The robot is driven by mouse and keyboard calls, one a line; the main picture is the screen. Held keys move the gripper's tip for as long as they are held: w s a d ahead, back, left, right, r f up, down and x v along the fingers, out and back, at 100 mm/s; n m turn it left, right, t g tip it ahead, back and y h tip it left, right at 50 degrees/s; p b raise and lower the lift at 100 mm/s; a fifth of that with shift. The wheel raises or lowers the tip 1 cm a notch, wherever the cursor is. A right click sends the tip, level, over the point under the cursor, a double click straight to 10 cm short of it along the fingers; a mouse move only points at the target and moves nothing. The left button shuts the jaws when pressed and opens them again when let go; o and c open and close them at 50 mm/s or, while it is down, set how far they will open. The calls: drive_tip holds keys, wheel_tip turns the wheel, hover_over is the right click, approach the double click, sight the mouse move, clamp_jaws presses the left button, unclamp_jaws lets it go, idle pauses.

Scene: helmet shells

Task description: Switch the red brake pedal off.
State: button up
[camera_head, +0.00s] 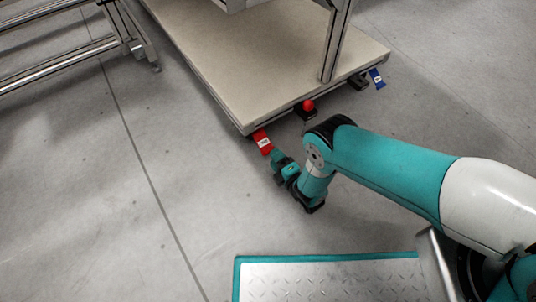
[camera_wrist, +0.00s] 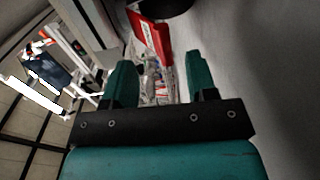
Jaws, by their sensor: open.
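The red brake pedal (camera_head: 263,142) sticks out from the near corner of a low cart's platform, close to the floor. It bears a white label. In the wrist view the red pedal (camera_wrist: 151,38) lies just beyond my fingertips, tilted, between them. My gripper (camera_head: 276,160) is low over the floor beside the pedal in the head view. Its two teal fingers (camera_wrist: 160,72) are apart in the wrist view with nothing between them. I cannot tell whether a fingertip touches the pedal.
The beige cart platform (camera_head: 240,60) stands above the floor with a metal post. A red knob (camera_head: 308,105) and a blue pedal (camera_head: 377,78) are along its near edge. A metal frame (camera_head: 60,62) stands at the left. The floor (camera_head: 90,200) on the left is clear.

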sight(268, 149)
drive_tip(key=b+x, duration=0.2)
drive_tip(key=x, duration=0.2)
drive_tip(key=shift+a+f, duration=0.1)
drive_tip(key=shift+f, duration=0.1)
drive_tip(key=shift+w+a+r+b, duration=0.2)
drive_tip(key=shift+w+b, duration=0.2)
